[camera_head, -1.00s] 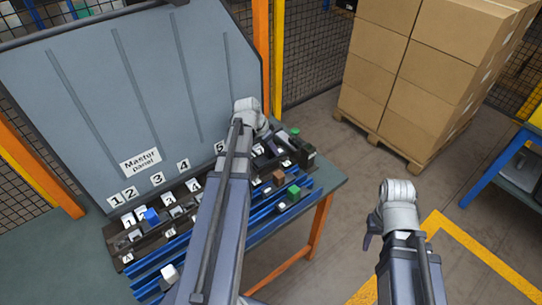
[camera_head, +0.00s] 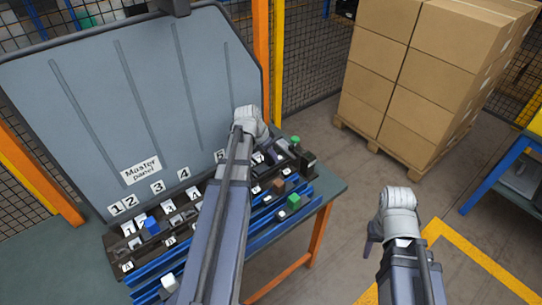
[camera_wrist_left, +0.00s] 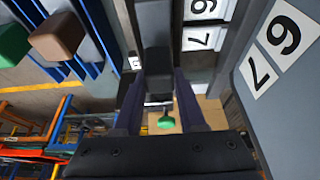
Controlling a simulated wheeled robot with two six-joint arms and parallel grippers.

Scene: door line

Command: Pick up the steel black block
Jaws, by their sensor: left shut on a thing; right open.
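In the left wrist view a black block (camera_wrist_left: 158,62) sits between the two dark fingers of my left gripper (camera_wrist_left: 160,92). The gripper is shut on it. In the head view my left forearm reaches over the panel table, and its wrist covers the gripper and the block. I cannot tell there whether the block is clear of the rack. My right gripper (camera_head: 373,236) is at the right over the floor, away from the table. It is open and empty, seen mostly from behind.
A dark rack (camera_head: 122,244) with numbered slots lies below the grey master panel (camera_head: 80,100). Blue rails (camera_head: 150,288) in front hold a brown block (camera_head: 278,186) and a green block (camera_head: 293,201). A dark box with a green button (camera_head: 295,140) stands at the right end. Stacked cartons (camera_head: 415,80) stand behind.

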